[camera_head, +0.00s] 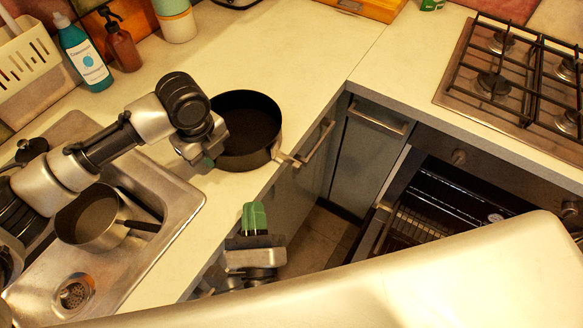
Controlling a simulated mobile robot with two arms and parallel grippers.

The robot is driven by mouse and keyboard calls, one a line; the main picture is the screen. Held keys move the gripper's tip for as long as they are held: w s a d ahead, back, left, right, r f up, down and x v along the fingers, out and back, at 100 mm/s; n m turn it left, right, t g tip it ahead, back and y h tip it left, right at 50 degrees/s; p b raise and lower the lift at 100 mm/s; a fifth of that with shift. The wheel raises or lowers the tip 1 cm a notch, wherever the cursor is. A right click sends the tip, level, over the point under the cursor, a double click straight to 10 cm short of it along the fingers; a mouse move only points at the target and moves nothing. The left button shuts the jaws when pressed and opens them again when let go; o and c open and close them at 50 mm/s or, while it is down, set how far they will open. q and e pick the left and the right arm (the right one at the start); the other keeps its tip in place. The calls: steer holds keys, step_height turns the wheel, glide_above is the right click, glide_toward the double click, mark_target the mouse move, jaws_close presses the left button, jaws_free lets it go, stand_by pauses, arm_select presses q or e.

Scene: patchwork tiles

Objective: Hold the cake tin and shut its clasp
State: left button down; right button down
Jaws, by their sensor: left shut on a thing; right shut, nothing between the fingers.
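The cake tin (272,117) is a dark round pan with a black inside, standing on the counter near its front edge. A small light metal piece, seemingly its clasp (286,158), juts out from its lower right side over the counter edge. My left gripper (209,158) is shut on the tin's left wall; its fingertips are partly hidden. My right gripper (254,218) points up with green fingertips together, empty, in front of the counter edge and below the tin in the picture, apart from the clasp.
A sink (178,208) with a saucepan (88,218) in it lies at left. A soap bottle (85,55), a brown dispenser (121,45) and a canister (176,22) stand at the back. A drawer handle (318,142) sticks out beside the clasp. An open oven (440,205) and a hob (500,85) are right.

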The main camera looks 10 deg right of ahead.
steer(key=w+d, duration=0.4)
steer(key=d, duration=0.1)
steer(key=shift+w+d, duration=0.25)
steer(key=shift+d, duration=0.1)
steer(key=shift+d, duration=0.1)
stand_by(1.8)
steer(key=shift+w+d, duration=0.2)
steer(key=shift+w, duration=0.05)
